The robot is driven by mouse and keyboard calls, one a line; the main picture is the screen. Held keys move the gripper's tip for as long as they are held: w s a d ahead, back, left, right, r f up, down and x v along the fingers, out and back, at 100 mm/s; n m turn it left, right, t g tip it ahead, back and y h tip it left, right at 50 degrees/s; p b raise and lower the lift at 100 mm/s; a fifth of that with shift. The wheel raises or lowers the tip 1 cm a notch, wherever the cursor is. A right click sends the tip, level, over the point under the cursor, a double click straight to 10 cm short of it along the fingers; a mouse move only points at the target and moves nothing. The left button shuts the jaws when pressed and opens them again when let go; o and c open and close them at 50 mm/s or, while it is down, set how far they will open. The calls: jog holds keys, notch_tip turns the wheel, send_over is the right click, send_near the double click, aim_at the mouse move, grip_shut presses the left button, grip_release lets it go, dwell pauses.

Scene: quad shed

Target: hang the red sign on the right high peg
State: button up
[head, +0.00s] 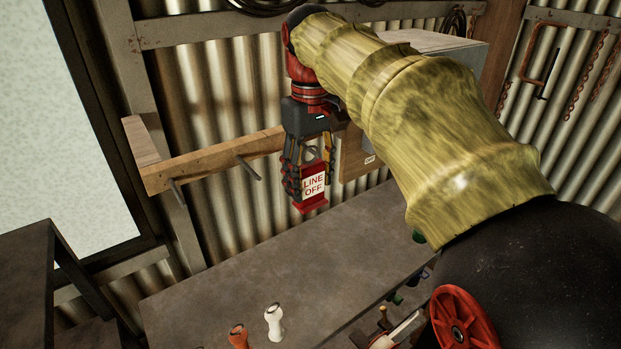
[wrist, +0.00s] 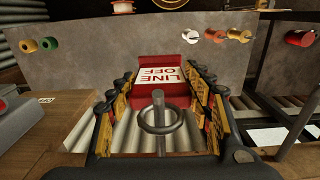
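The red sign (head: 314,186) has a white "LINE OFF" face and hangs upright below my gripper (head: 304,168). In the wrist view the sign (wrist: 160,74) lies between the two rows of fingers of my gripper (wrist: 162,95), which are closed on its sides. A grey metal ring (wrist: 143,121) and a grey rod (wrist: 158,101) show close to the wrist camera. I cannot tell whether the rod passes through the ring. The wooden rail (head: 215,158) carries a left peg (head: 175,188) and another peg (head: 247,168). The rail's right end is hidden behind my gripper.
A wooden board with a grey box (head: 360,155) stands right of my gripper. A dark table (head: 25,270) is at left.

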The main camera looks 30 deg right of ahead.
jog(key=o, duration=0.4)
jog(key=shift+r, duration=0.1)
notch_tip(320, 180, up, 12)
jog(key=shift+f, duration=0.1)
dwell(0.5)
